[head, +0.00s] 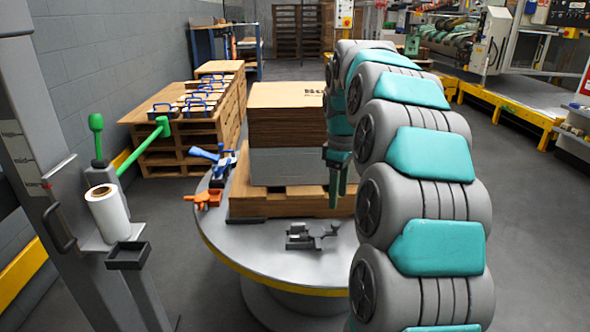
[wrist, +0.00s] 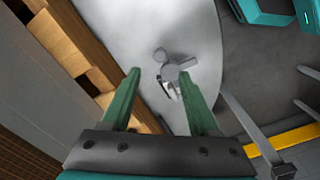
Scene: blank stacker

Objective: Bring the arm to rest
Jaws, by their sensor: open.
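My arm, grey with teal pads, rises on the right of the head view and curls over toward the round table (head: 240,250). My gripper (head: 337,190) hangs pointing down at the right side of the stack of cardboard sheets (head: 285,105), above the table. In the wrist view my gripper (wrist: 163,90) shows two green fingers spread apart with nothing held between them. A grey metal clamp (head: 310,236) lies on the table's front part; a grey metal piece (wrist: 170,72) also shows beyond the fingertips in the wrist view.
The cardboard stands on a wooden pallet (head: 245,200) on the table. Orange (head: 203,199) and blue (head: 215,155) clamps sit at its left. A grey post with a white roll (head: 107,212) stands at left. Pallets (head: 175,140) line the wall. Floor at right is clear.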

